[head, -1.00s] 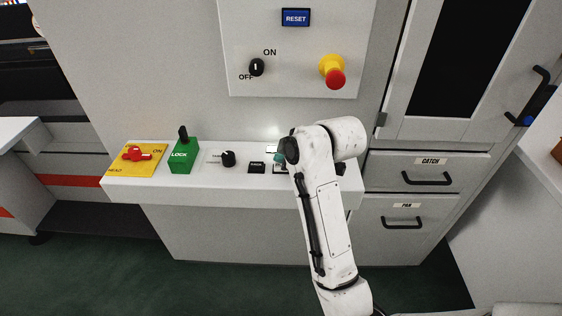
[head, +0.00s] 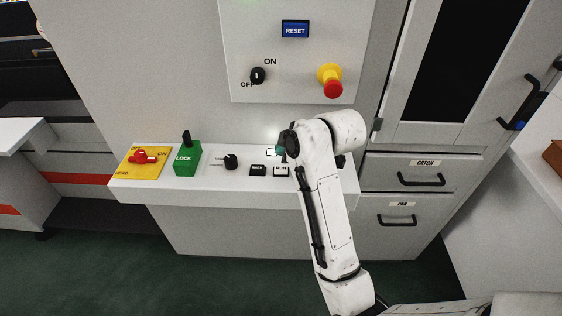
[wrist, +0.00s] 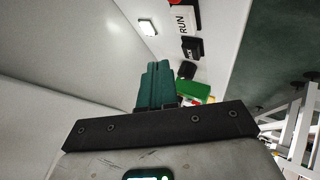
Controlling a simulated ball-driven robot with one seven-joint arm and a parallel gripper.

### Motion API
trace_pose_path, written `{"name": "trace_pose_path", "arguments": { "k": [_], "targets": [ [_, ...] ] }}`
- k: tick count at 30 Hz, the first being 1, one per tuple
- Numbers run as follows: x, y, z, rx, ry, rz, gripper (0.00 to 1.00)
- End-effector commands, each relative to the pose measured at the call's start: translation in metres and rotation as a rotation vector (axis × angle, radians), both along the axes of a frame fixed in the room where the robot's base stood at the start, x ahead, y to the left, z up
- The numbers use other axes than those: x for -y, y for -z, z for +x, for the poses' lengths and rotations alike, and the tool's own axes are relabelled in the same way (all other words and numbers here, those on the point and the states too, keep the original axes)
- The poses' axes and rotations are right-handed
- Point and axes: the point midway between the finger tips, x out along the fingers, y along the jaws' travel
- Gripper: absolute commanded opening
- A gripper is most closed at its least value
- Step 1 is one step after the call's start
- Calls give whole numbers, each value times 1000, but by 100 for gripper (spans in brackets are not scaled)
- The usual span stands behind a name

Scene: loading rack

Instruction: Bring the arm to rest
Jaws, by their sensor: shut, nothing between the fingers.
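My arm reaches up from the bottom right in the head view, in front of the right end of the white control shelf (head: 220,190). My gripper (wrist: 158,75) shows in the wrist view as teal fingers pressed together, with nothing between them. In the head view only a bit of its teal tip (head: 280,151) shows beside the arm, near the shelf's right-hand buttons; the rest is hidden behind the arm. In the wrist view the gripper points along the shelf's row of controls, and I cannot tell its exact gap to them.
The shelf bears a red switch (head: 143,156), a green LOCK lever (head: 187,158), a black knob (head: 231,162) and small black buttons (head: 258,170). The panel above has a blue RESET button (head: 295,29) and a red emergency knob (head: 332,88). Drawers with black handles (head: 420,180) stand right.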

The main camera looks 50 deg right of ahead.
Motion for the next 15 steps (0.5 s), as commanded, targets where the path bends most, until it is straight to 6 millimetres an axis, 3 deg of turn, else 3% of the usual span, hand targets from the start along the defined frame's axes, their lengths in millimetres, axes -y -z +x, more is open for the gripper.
{"name": "trace_pose_path", "arguments": {
  "k": [5,15],
  "targets": [
    [0,-18,0,0,-1,-1,0],
    [0,-17,0,1,-1,0,0]
  ]
}}
